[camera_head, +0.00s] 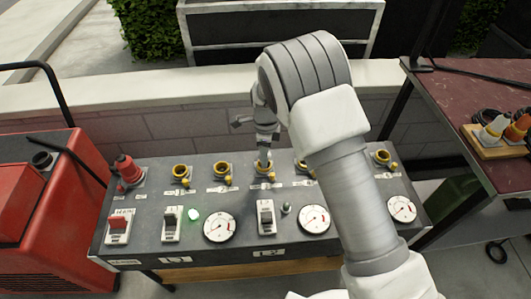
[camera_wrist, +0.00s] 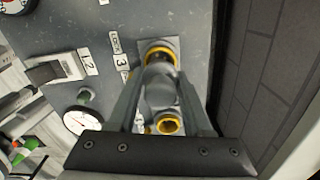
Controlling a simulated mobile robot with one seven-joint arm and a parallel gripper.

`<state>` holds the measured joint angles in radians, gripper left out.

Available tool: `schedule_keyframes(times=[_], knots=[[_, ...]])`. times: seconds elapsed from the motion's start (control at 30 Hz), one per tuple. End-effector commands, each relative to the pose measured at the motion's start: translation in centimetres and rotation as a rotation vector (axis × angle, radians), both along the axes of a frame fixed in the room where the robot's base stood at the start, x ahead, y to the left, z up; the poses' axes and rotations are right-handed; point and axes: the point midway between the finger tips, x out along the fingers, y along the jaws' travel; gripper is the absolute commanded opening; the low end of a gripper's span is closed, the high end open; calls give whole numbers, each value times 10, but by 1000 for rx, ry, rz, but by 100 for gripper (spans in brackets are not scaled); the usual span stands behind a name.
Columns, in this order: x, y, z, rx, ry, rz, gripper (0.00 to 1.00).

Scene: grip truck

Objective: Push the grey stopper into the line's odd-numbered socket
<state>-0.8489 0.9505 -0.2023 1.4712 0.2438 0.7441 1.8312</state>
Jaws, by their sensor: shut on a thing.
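The grey stopper (camera_wrist: 161,92) is between the fingers of my gripper (camera_wrist: 161,80) in the wrist view. My gripper is shut on it. In the head view my gripper (camera_head: 264,145) points down over a yellow-ringed socket (camera_head: 263,168) near the middle of the panel's back row. In the wrist view a yellow-ringed socket (camera_wrist: 160,55) lies just at the fingertips, beside a label reading 3 (camera_wrist: 122,62). Another yellow-ringed socket (camera_wrist: 169,123) shows behind the fingers. The fingers hide the stopper's lower end, so I cannot tell whether it is inside the socket.
The grey panel (camera_head: 150,225) carries more sockets, such as one at the right (camera_head: 382,157), a red plug (camera_head: 129,170) at the left, switches and dials (camera_head: 220,227). A low brick wall stands behind. A red machine (camera_head: 45,215) is at the left, a dark red table (camera_head: 475,95) at the right.

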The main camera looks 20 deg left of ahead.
Motion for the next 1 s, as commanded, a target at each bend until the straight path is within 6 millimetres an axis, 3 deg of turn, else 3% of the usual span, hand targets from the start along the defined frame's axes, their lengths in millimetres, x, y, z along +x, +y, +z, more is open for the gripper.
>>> schedule_keyframes(times=[1.0], knots=[[0, 0, -5, 0, 0, 0, 0]])
